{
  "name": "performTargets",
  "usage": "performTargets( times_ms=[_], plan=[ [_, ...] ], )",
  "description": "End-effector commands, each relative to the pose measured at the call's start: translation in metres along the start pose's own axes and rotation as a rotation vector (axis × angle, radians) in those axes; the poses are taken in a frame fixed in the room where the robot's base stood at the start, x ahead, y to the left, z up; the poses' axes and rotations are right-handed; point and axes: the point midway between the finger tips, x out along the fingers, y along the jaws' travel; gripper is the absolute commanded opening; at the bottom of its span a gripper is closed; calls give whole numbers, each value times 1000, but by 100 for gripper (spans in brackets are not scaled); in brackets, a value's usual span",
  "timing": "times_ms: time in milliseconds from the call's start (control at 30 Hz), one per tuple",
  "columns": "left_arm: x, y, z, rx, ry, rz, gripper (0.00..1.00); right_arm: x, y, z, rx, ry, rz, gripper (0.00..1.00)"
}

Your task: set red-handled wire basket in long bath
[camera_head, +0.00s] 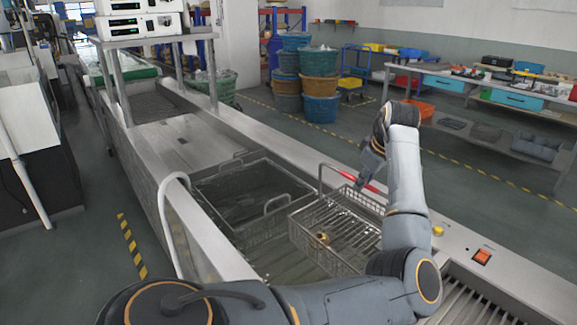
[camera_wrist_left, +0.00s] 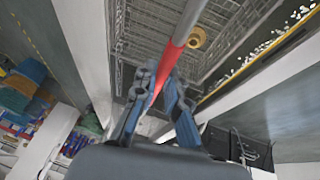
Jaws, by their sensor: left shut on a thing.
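The red-handled wire basket (camera_head: 309,222) is at the right part of the long bath (camera_head: 226,262) in the head view, with a small brass-coloured part (camera_head: 322,238) inside it. Its red handle (camera_head: 349,178) is at the far side. My left gripper (camera_head: 371,172) is shut on that handle; the wrist view shows the fingers (camera_wrist_left: 158,85) around the red grip (camera_wrist_left: 168,66). The brass part also shows in the wrist view (camera_wrist_left: 197,37). My arm hides the basket's right end. I cannot tell whether the basket rests on anything. My right gripper is not in view.
Another wire basket or rack (camera_head: 246,192) sits in the bath just left of the held basket. A metal rim (camera_head: 262,128) runs along the far side, with an orange switch (camera_head: 481,257) at right. A curved white pipe (camera_head: 166,205) stands at the near edge.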

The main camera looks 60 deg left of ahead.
Motion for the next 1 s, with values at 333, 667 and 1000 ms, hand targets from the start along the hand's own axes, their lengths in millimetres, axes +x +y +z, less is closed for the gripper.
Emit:
performTargets(
  times_ms=[333,667,1000],
  plan=[
    [23,-5,9,17,6,-42,0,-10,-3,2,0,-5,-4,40],
    [56,-9,22,15,7,-38,0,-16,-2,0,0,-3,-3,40],
    [88,-14,36,16,6,-38,0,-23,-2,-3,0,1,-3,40]
  ],
)
